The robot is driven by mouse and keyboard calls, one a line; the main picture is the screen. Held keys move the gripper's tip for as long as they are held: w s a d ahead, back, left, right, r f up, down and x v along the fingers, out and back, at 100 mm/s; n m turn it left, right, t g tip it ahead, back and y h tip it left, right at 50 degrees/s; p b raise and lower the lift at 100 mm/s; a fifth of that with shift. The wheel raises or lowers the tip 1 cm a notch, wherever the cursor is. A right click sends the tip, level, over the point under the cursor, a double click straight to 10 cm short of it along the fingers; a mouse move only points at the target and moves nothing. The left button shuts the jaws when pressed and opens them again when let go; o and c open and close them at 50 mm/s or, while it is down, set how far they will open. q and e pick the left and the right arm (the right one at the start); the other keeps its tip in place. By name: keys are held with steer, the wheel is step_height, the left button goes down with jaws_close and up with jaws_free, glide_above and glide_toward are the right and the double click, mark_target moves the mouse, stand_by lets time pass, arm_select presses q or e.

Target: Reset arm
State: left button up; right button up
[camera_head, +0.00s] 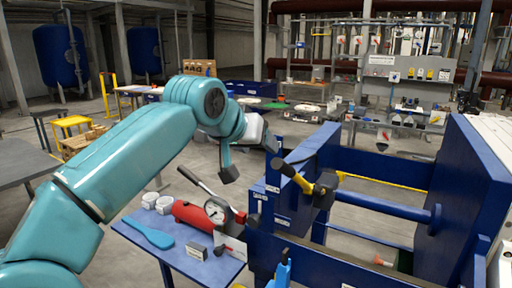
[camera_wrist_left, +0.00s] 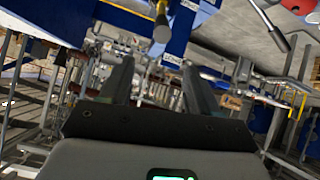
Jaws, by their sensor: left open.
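My left arm comes in from the left in the head view. Its gripper (camera_head: 247,160) hangs in the air above and behind the blue side table, left of the blue filter press (camera_head: 475,180). In the left wrist view the two fingers of the gripper (camera_wrist_left: 160,82) stand apart with nothing between them. A lever with a yellow shaft and black parts (camera_head: 300,180) sits on the near left corner of the press, right of the gripper and apart from it. My right gripper does not show.
The blue side table (camera_head: 205,270) holds a red hand pump with a gauge (camera_head: 190,213), a light-blue paddle-shaped tool (camera_head: 148,233) and white cups (camera_head: 157,201). Grey tables stand at the left edge.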

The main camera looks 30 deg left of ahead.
arm_select(q)
steer(key=shift+f, duration=0.1)
stand_by(0.4)
steer(key=w+d+f+m+g+h, duration=0.1)
steer(key=w+d+f, duration=0.2)
steer(key=f, duration=0.6)
steer(key=w+d+f+g, duration=0.1)
steer(key=w+d+f, duration=0.1)
steer(key=f, duration=0.7)
steer(key=s+d+f+g+h+b, duration=0.1)
steer(key=d+f+g, duration=0.15)
steer(key=f, duration=0.75)
steer(key=s+d+f+g, duration=0.1)
steer(key=s+d+f, duration=0.15)
steer(key=f, duration=0.85)
steer(key=s+d+f+g+h, duration=0.1)
steer(key=s+d+f, duration=0.1)
steer(key=s+f, duration=0.45)
steer(key=s+d+f+g, duration=0.15)
steer(key=s+f, duration=0.25)
steer(key=f, duration=0.6)
steer(key=s+d+f+g, duration=0.1)
steer(key=s+f, duration=0.3)
steer(key=s, duration=0.5)
steer(key=s+d+f+n+g+b, duration=0.1)
steer(key=s+f, duration=0.4)
steer(key=s, duration=0.5)
steer(key=shift+h, duration=0.3)
steer(key=shift+d, duration=0.1)
steer(key=shift+w, duration=0.1)
